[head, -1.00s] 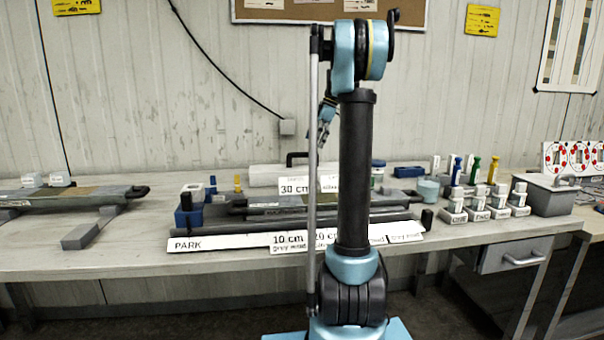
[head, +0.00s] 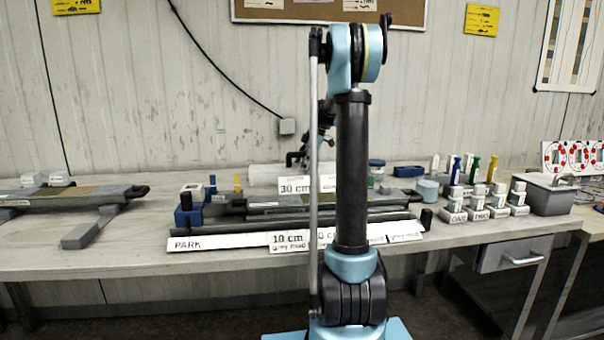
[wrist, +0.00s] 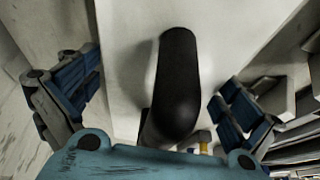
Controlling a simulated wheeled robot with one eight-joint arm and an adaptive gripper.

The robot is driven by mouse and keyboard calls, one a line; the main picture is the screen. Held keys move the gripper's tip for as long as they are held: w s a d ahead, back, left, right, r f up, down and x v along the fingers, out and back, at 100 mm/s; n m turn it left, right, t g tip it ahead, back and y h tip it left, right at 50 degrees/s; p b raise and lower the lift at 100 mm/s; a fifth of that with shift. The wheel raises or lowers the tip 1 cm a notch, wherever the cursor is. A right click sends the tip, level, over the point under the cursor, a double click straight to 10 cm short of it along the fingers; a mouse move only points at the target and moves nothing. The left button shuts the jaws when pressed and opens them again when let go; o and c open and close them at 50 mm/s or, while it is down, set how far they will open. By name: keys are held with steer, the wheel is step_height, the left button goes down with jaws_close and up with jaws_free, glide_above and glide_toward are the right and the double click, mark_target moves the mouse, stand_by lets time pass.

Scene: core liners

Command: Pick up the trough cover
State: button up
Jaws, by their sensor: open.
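The trough cover is a long pale box-like piece (head: 262,176) at the back of the bench, with a black handle (head: 294,157) on top. Part of it is hidden behind my arm and a "30 cm" label. My gripper (head: 318,150) is just above and beside the handle in the head view, partly hidden by my arm. In the wrist view my gripper (wrist: 152,98) is open, with one blue-padded finger on each side of the black handle (wrist: 177,85). The pale top of the cover (wrist: 125,60) lies beyond it. I cannot see either finger touching the handle.
Dark rails and a white PARK strip (head: 215,243) lie in front of the cover. A blue holder (head: 188,215) stands at left; a blue-lidded jar (head: 376,170) and small white blocks with coloured tools stand at right.

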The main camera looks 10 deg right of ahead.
steer(key=shift+f, duration=0.15)
steer(key=c, duration=1)
steer(key=shift+o, duration=0.2)
